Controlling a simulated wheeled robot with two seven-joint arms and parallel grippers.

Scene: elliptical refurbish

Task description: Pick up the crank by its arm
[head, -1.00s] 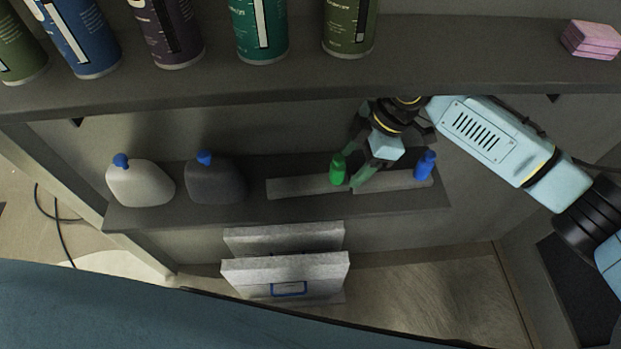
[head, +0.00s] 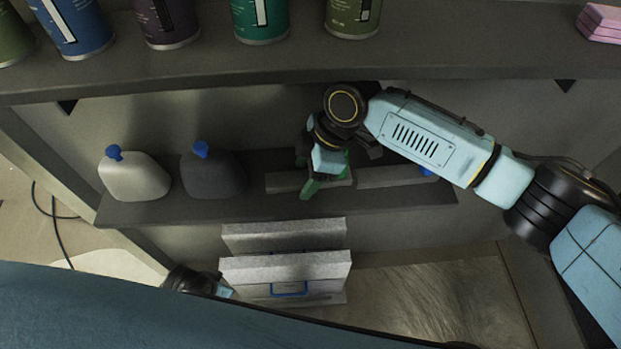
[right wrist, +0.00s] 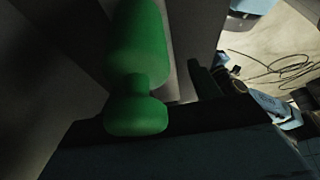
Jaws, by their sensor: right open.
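Two flat grey crank arms lie end to end on the lower shelf in the head view. The left crank (head: 285,182) has a green handle, mostly hidden behind my right gripper; the right crank (head: 385,177) has a blue handle (head: 427,172), partly covered by my arm. My right gripper (head: 318,180) is open and empty, its fingers pointing down over the right part of the left crank. In the right wrist view the green handle (right wrist: 138,60) stands large and close. Part of my left gripper (head: 222,291) shows at the bottom left; its fingers cannot be made out.
A white jug (head: 135,175) and a dark jug (head: 213,177) with blue caps stand left on the lower shelf (head: 150,212). Grey boxes (head: 285,270) stand below, in front.

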